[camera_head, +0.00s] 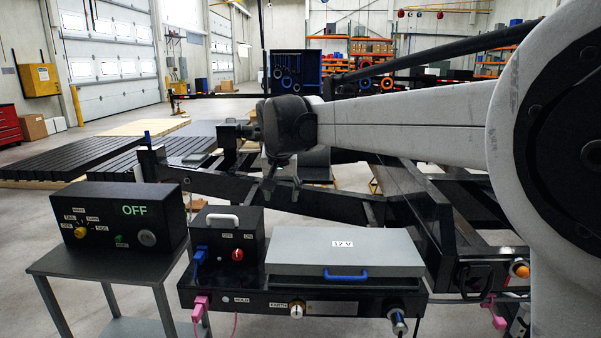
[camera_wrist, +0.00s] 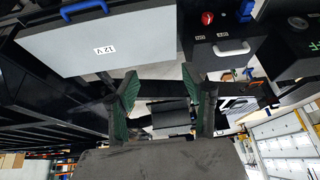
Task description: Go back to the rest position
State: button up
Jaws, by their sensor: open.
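My gripper (camera_head: 281,190) hangs at the end of my arm in the middle of the head view, above and behind the grey 12 V box and in front of the black trailer frame (camera_head: 350,197). In the wrist view my gripper (camera_wrist: 162,82) shows two green-padded fingers spread apart. Nothing is between them. The grey 12 V box (camera_head: 300,250) has its lid down and a blue handle. It also shows upside down at the upper left of the wrist view (camera_wrist: 125,42). My gripper does not appear to touch anything.
A black switch box (camera_head: 228,262) with a white handle, red knob and blue plug stands left of the 12 V box. A control box (camera_head: 125,215) reading OFF sits on a grey stand (camera_head: 90,268). Pink plugs (camera_head: 200,305) hang below. Trailer beams surround my gripper; open floor lies behind.

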jog(key=s+d, duration=1.7)
jog(key=s, duration=0.2)
jog(key=s+d+f+t, duration=0.1)
jog(key=s+d+f, duration=0.3)
jog(key=s, duration=0.5)
jog(key=s+d+f+t, duration=0.1)
jog(key=s+d+f, duration=0.3)
jog(key=s+f, duration=0.2)
jog(key=s, duration=0.2)
jog(key=shift+s+f, duration=0.35)
